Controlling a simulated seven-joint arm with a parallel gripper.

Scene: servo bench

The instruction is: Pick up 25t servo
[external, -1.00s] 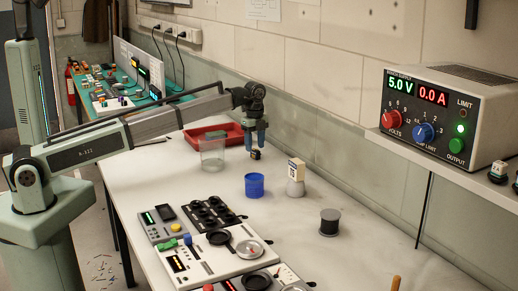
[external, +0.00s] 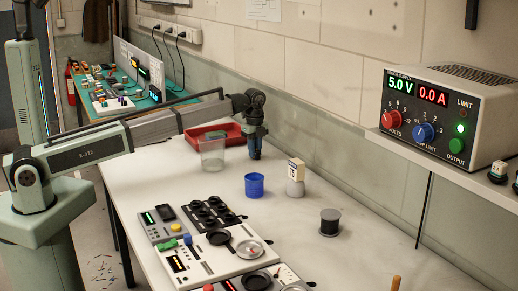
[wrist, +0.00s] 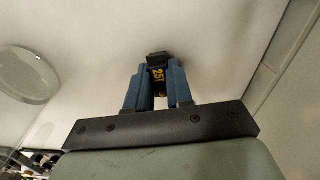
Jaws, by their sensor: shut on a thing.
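The 25t servo (wrist: 157,73) is a small black block with yellow "25T" lettering, seen in the wrist view between the blue fingers of my gripper (wrist: 155,85). The fingers are shut on its two sides. In the external view my gripper (external: 255,148) points down at the table's back part, right of the clear cup; the servo is hardly visible there, hidden by the fingers. I cannot tell whether the servo touches the table.
A clear cup (external: 212,156) and a red tray (external: 199,142) stand just left of my gripper. A blue cup (external: 254,185), a white block on a grey stand (external: 296,177) and a dark spool (external: 329,222) stand nearer. Black and white panels (external: 216,210) fill the front.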

